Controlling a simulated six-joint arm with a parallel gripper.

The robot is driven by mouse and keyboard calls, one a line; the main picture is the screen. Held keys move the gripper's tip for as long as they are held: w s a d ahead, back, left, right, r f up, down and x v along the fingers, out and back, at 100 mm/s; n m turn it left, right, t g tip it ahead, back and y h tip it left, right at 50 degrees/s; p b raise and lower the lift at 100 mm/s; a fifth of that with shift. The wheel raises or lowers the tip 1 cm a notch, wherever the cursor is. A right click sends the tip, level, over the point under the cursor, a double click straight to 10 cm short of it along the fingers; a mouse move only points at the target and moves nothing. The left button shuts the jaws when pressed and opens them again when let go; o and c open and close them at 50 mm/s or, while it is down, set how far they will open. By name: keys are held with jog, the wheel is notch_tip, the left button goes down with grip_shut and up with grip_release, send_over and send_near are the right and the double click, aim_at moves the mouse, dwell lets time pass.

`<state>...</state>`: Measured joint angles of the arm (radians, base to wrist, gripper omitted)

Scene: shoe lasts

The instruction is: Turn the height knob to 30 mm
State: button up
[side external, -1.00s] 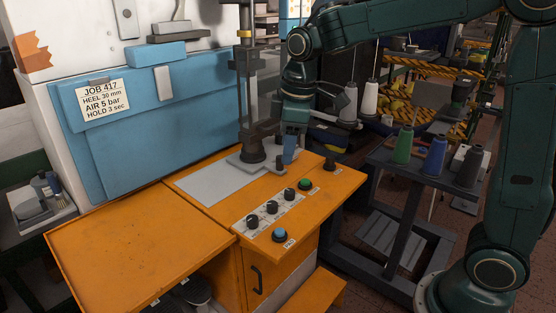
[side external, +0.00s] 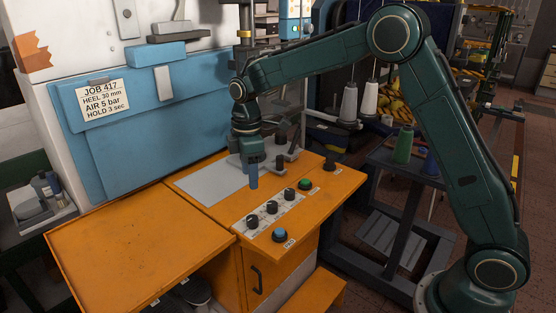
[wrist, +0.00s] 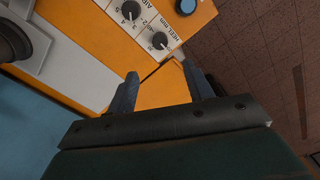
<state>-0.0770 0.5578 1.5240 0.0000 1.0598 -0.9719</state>
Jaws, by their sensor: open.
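The height knob, labelled HEEL mm, is a black dial (wrist: 160,40) at the end of a white label strip in the wrist view. In the side view it appears to be the nearest knob (side external: 252,221) of the row, close to the blue button. Its pointer setting is too small to read. My gripper (side external: 253,183) points down over the orange bench, behind the knob row. In the wrist view my gripper (wrist: 162,78) has its fingers apart with nothing between them; the knob lies beyond the fingertips.
The AIR knob (wrist: 131,10) is right beside the height knob. A blue button (side external: 280,235) and a green button (side external: 305,184) flank the row on the orange bench (side external: 130,240). The press base (side external: 236,162) stands behind my gripper. The bench's left part is clear.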

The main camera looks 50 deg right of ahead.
aim_at(253, 218)
notch_tip(253, 218, down, 14)
jog(key=shift+r, duration=0.1)
dwell(0.7)
jog(key=c, duration=1)
